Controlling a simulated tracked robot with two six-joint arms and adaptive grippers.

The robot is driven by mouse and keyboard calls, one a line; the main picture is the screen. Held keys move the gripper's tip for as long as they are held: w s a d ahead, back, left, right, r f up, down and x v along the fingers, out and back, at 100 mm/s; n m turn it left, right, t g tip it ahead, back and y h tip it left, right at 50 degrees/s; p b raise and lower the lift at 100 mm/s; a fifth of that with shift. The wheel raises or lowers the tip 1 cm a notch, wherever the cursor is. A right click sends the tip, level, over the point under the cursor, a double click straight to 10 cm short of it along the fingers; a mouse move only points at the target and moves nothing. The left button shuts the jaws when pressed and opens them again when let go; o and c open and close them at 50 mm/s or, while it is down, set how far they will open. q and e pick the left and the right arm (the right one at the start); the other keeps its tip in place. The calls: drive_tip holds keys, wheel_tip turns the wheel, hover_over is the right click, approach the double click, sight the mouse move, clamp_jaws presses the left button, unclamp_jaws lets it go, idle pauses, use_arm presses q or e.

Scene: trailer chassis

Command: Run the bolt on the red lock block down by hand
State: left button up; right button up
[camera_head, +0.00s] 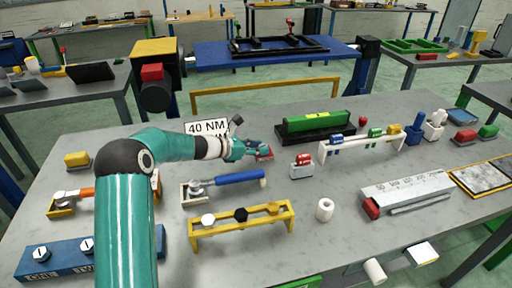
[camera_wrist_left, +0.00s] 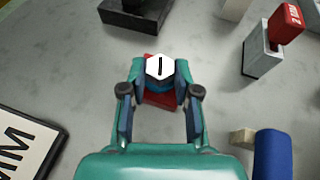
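The red lock block (camera_wrist_left: 158,98) lies flat on the grey table in the left wrist view. Its bolt has a white hexagonal head (camera_wrist_left: 160,67) with a dark line on top and some blue below it. My left gripper (camera_wrist_left: 161,76) has its fingertips on both sides of the head, with no clear gap, so it looks shut on the bolt. In the head view the red lock block (camera_head: 264,155) shows beside my left gripper (camera_head: 257,149), which hides most of the bolt. My right gripper is not in view.
A blue-handled wrench (camera_head: 240,178) lies just in front. A "40 NM" card (camera_head: 207,127) stands behind my left forearm. A small block with a red top (camera_head: 303,160) and a green block on a black base (camera_head: 318,122) are to the right. A yellow rack (camera_head: 243,223) stands nearer.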

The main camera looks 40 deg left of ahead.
use_arm(q)
clamp_jaws()
drive_tip(key=m+h+p, duration=0.1)
drive_tip(key=p, duration=0.1)
drive_tip(key=m+g+p, duration=0.1)
drive_tip(key=p, duration=0.1)
drive_tip(key=shift+w+a+r+h, duration=0.2)
drive_tip(key=shift+a+r+h, duration=0.05)
drive_tip(key=shift+r+h, duration=0.15)
drive_tip(key=shift+w+f+m+g+h+p, duration=0.1)
drive_tip(key=shift+f+m+g+h+p, duration=0.05)
drive_tip(key=shift+m+g+h+p, duration=0.35)
drive_tip(key=shift+a+m+g+h, duration=0.15)
drive_tip(key=shift+m+g+h, duration=0.45)
drive_tip(key=shift+m+h, duration=0.2)
drive_tip(key=o, duration=0.8)
unclamp_jaws()
drive_tip(key=shift+o, duration=0.3)
drive_tip(key=shift+f, duration=0.15)
